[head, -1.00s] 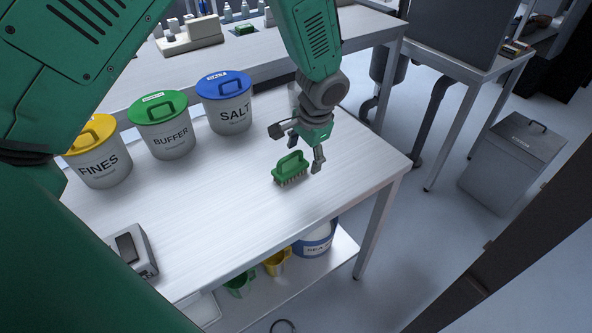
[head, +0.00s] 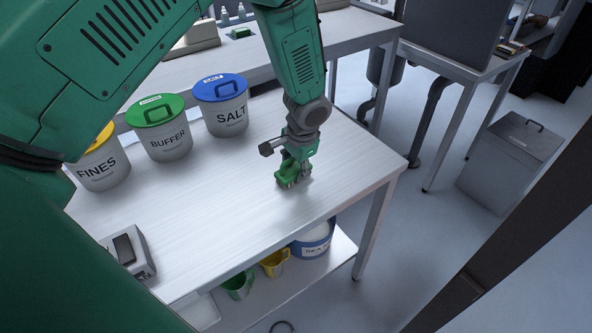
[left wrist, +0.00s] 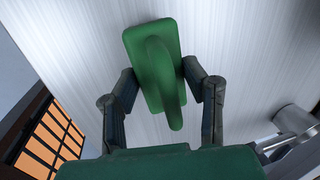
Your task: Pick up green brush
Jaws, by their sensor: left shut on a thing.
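The green brush (head: 281,180) is at the tabletop near the table's right end, mostly hidden by my left gripper (head: 294,176) in the head view. In the left wrist view the brush (left wrist: 143,45) shows from above, with its green block and raised handle between the two dark fingers of my left gripper (left wrist: 160,85). The left gripper is shut on the brush. I cannot tell whether its bristles touch the table. My right gripper is not in view.
The white table (head: 215,215) carries lidded FINES (head: 100,167), BUFFER (head: 169,142) and SALT (head: 228,117) buckets at its back left. A grey device (head: 131,250) sits at the front left. The tabletop in front of the buckets is clear. Cups and a blue-banded tub (head: 312,243) stand on the lower shelf.

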